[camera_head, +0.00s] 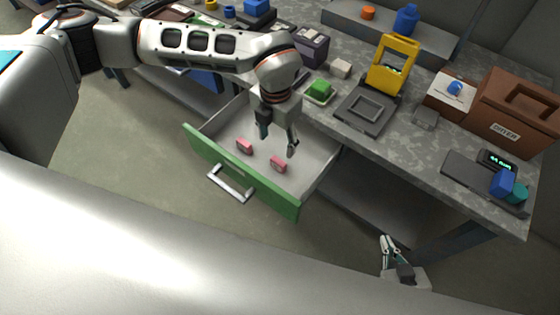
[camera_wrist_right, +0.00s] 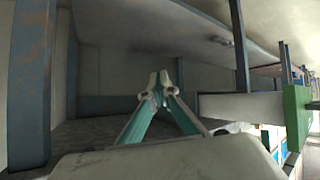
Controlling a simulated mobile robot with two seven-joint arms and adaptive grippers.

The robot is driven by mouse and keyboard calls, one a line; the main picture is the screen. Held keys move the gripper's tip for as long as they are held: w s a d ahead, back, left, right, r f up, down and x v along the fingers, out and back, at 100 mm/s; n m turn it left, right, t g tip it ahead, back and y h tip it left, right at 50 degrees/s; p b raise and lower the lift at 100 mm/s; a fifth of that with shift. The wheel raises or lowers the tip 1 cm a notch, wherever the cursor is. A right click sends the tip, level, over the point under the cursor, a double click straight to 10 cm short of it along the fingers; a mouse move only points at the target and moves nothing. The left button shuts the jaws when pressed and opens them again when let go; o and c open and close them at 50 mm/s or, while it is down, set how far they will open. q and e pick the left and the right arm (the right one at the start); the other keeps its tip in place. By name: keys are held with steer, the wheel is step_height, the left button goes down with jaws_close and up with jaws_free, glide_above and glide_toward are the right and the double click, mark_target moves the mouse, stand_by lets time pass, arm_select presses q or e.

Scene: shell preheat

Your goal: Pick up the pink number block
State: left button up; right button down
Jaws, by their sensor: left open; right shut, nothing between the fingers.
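Two pink blocks lie apart on the floor of an open drawer with a green front (camera_head: 240,172). One pink block (camera_head: 244,146) is on the left and another pink block (camera_head: 278,164) is on the right; any number on them is too small to read. My left gripper (camera_head: 277,147) points down over the drawer, open and empty, with its fingers above and between the blocks. My right gripper (camera_head: 388,243) is low beside the bench, shut and empty. Its closed fingertips also show in the right wrist view (camera_wrist_right: 159,82).
The grey bench top (camera_head: 345,145) behind the drawer holds a green block on a small tray (camera_head: 319,91), a yellow frame device (camera_head: 392,65), a brown dryer box (camera_head: 515,110) and a scale (camera_head: 485,182) with a blue item.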

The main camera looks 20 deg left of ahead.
mark_target(278, 161)
arm_select(q)
step_height(278, 161, down, 4)
steer(key=shift+s+r+b, duration=0.1)
steer(key=shift+r+b, duration=0.15)
steer(key=shift+b, duration=0.35)
step_height(278, 161, down, 2)
steer(key=shift+f, duration=0.1)
steer(key=f, duration=0.3)
steer(key=f+b, duration=0.1)
steer(key=f, duration=0.1)
steer(key=shift+w+d+f, duration=0.1)
steer(key=shift+w+f, duration=0.05)
steer(key=shift+w, duration=0.1)
arm_select(e)
steer(key=f, duration=0.3)
steer(key=shift+d, duration=0.2)
arm_select(q)
steer(key=c, duration=1.1)
arm_select(e)
steer(key=shift+s+f, duration=0.1)
steer(key=shift+s, duration=0.05)
